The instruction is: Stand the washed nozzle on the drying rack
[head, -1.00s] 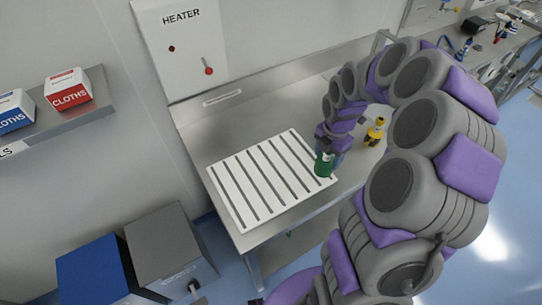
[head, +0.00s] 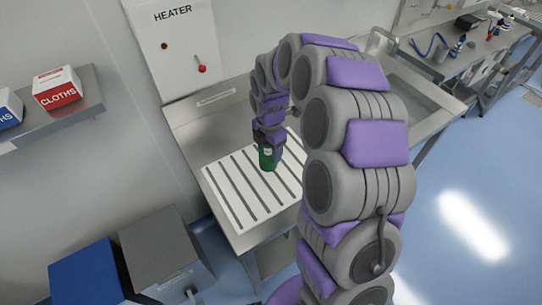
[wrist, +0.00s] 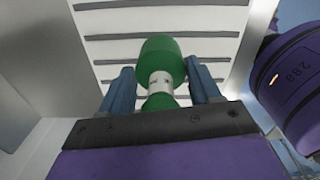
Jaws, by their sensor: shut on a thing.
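My gripper (head: 268,148) is shut on a green nozzle (head: 268,159) with a white label band. In the wrist view the nozzle (wrist: 160,62) sits between the two blue fingers of my gripper (wrist: 160,85). The drying rack (head: 228,188) is a white board with dark parallel slots on the steel bench. It also shows behind the nozzle in the wrist view (wrist: 216,18). The nozzle is over the rack in the head view. I cannot tell whether its lower end touches the rack. My arm hides the rack's right part.
A heater panel (head: 180,40) with a red knob is on the wall behind the bench (head: 190,125). A shelf (head: 85,95) at left holds a red-and-white cloths box (head: 57,90). Blue (head: 90,275) and grey (head: 160,250) bins stand at lower left. A sink (head: 410,90) is at right.

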